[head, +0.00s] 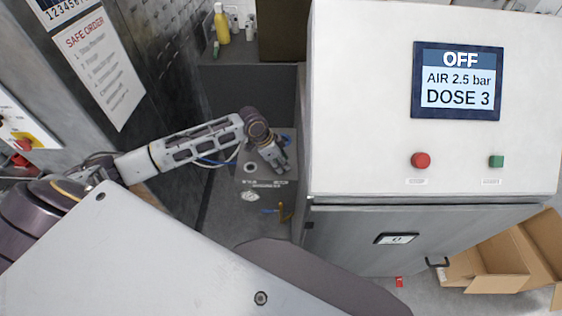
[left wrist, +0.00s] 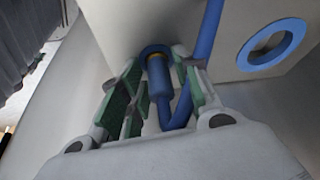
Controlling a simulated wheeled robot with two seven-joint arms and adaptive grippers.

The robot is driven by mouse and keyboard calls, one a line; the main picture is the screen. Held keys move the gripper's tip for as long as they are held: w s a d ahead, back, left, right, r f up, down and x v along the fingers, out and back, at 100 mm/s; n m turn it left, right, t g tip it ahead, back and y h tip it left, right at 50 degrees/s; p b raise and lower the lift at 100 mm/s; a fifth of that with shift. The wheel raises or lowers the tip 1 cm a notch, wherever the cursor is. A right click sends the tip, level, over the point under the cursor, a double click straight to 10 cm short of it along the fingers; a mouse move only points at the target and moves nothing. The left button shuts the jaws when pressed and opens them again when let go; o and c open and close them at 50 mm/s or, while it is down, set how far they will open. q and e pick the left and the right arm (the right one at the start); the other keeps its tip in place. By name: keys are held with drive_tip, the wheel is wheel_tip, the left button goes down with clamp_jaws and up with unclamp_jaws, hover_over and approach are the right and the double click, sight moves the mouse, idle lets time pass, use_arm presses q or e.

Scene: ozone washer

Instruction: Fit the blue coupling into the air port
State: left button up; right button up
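The blue coupling (left wrist: 159,88) shows in the left wrist view, with a blue hose (left wrist: 205,40) bending up from its near end. In the head view the left gripper (head: 281,170) points down beside the washer, and the coupling is too small to make out. My right gripper is not in view.
A second blue ring (left wrist: 272,43) sits on the panel to the right. The washer cabinet (head: 350,110), its screen (head: 457,82) reading OFF, stands right of the left gripper. A cardboard box (head: 500,265) lies at the right.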

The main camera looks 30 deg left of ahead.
use_arm(q)
drive_tip(key=shift+o, duration=0.2)
drive_tip(key=v, duration=1.2)
idle(0.4)
drive_tip(key=shift+r, duration=0.1)
idle(0.4)
